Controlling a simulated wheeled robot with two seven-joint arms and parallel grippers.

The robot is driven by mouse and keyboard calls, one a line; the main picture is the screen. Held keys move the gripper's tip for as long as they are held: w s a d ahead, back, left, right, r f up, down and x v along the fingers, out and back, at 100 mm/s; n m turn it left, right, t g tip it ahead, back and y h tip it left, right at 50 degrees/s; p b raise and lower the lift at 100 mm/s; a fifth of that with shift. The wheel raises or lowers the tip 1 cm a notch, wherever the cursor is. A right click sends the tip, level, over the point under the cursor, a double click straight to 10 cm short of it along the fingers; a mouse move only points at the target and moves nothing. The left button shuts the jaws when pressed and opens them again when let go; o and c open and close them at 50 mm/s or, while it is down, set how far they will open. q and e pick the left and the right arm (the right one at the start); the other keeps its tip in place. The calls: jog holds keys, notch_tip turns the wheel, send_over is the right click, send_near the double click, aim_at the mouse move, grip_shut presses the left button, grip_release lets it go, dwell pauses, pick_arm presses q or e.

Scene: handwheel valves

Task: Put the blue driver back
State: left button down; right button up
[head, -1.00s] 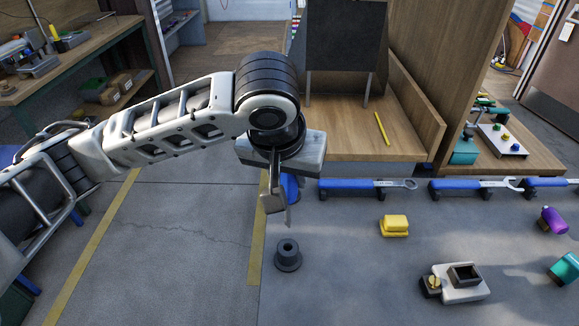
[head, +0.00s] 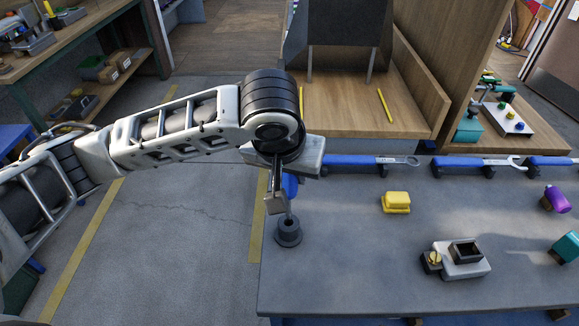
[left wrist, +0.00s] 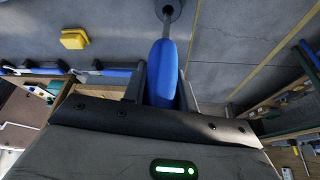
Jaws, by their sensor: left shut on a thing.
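The blue driver (head: 290,186) is in my left gripper (head: 280,197), which is shut on its handle. The handle also shows between the two fingers in the left wrist view (left wrist: 162,75). The driver points down, its thin metal shaft toward the dark grey round holder (head: 288,233). The holder stands near the left edge of the bench and has a hole in its top. In the left wrist view the shaft meets the holder (left wrist: 168,8) at the hole. I cannot tell how far the tip is in. My right gripper is not in view.
The grey bench (head: 350,270) holds a yellow block (head: 396,202), a white fixture with a dark square socket (head: 463,258), a purple piece (head: 555,199) and a teal piece (head: 567,246). Blue-handled wrenches (head: 362,160) lie along its back edge. The bench middle is clear.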

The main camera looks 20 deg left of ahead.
aim_at(289, 195)
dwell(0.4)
pick_arm(q)
jog(key=shift+f, duration=0.15)
jog(key=shift+f+b, duration=0.35)
jog(key=shift+f, duration=0.65)
jog(key=shift+f+b, duration=0.45)
jog(key=shift+f, duration=1.55)
jog(key=shift+c, duration=1.1)
grip_release()
jog(key=shift+r, duration=0.1)
